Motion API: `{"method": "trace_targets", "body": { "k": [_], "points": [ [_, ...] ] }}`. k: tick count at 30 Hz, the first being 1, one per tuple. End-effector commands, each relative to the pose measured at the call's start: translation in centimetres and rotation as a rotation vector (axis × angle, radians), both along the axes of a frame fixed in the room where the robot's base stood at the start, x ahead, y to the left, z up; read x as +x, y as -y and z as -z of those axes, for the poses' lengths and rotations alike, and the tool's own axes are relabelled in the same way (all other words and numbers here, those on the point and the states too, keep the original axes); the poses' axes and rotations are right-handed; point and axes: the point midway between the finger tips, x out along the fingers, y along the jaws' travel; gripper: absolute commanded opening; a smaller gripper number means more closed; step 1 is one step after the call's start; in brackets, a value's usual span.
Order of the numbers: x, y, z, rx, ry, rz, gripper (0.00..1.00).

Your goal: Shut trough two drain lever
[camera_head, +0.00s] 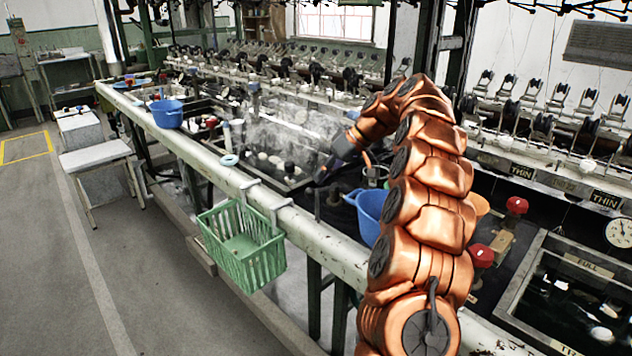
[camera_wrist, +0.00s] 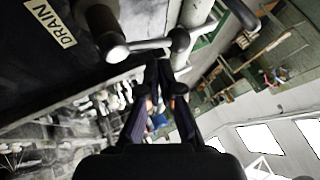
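In the head view, my gripper (camera_head: 325,172) is over the trough edge beyond my copper arm, small and partly hidden. The lever cannot be made out clearly there.
A green basket (camera_head: 243,245) hangs on the front rail (camera_head: 318,232). A blue tub (camera_head: 369,214) stands beside my arm, partly hidden by it. Another blue tub (camera_head: 167,113) is farther left. Red-knobbed valves (camera_head: 481,256) are right of my arm. The left floor is open.

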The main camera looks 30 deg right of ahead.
Motion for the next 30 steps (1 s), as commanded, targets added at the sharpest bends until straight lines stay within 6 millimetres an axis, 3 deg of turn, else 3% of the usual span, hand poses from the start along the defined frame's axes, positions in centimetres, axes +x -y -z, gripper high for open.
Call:
{"method": "trace_targets", "body": {
  "k": [9,20,25,30],
  "points": [
    [-0.9,2.0,-2.4,-0.002,0.002,0.004,0.0],
    [-1.4,2.5,-3.4,-0.001,-0.004,0.001,0.0],
    [-2.0,0.5,-3.8,0.012,-0.032,-0.009,0.0],
    [-3.5,-3.7,-4.1,0.022,-0.093,-0.023,0.0]
  ]
}}
